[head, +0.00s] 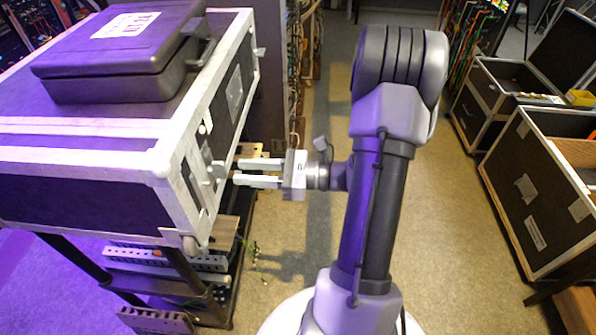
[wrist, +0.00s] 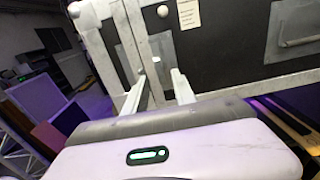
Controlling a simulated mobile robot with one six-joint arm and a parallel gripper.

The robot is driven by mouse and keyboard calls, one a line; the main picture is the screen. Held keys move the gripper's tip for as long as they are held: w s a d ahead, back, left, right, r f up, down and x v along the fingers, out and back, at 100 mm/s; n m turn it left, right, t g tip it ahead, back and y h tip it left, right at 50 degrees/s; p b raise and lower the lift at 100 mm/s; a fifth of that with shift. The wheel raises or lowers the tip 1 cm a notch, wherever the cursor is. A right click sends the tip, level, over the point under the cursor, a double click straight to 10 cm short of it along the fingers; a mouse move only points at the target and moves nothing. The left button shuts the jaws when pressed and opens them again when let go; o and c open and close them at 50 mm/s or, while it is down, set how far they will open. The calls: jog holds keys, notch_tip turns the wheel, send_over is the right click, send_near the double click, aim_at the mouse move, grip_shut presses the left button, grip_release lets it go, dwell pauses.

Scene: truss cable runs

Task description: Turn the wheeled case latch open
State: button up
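The black case with silver edges (head: 90,205) stands at the left in the head view, on a dark rack. A metal latch (head: 213,170) sits on its side facing my arm, near the closest corner. The latch plate also shows in the wrist view (wrist: 130,60), with a small metal piece between my fingers. My gripper (head: 238,172) is open, its two pale fingers pointing left at the latch, with a small gap seeming to remain. In the wrist view my gripper (wrist: 159,80) has its fingers either side of the latch area. Contact cannot be told.
A closed dark grey box (head: 120,55) with a white label lies on the case. Shelves with metal parts (head: 165,285) are below it. Open black cases (head: 545,190) stand at the right. The floor between (head: 455,215) is mostly clear.

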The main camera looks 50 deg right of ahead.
jog(key=p+v, duration=0.1)
jog(key=v, duration=1.1)
jog(key=shift+s+d, duration=0.25)
jog(key=shift+s, duration=0.05)
jog(key=s+a+f+n+g+h+b, duration=0.1)
jog(key=a+n+g+h+b, duration=0.3)
jog(key=a+n, duration=0.8)
jog(key=s+a+n+g+h+b, duration=0.2)
jog(key=a+n+g+h+b, duration=0.2)
jog(key=a+n+b, duration=0.3)
jog(key=a+n+h, duration=0.1)
jog(key=a+n, duration=0.4)
jog(key=a, duration=0.3)
jog(key=shift+f+b, duration=0.4)
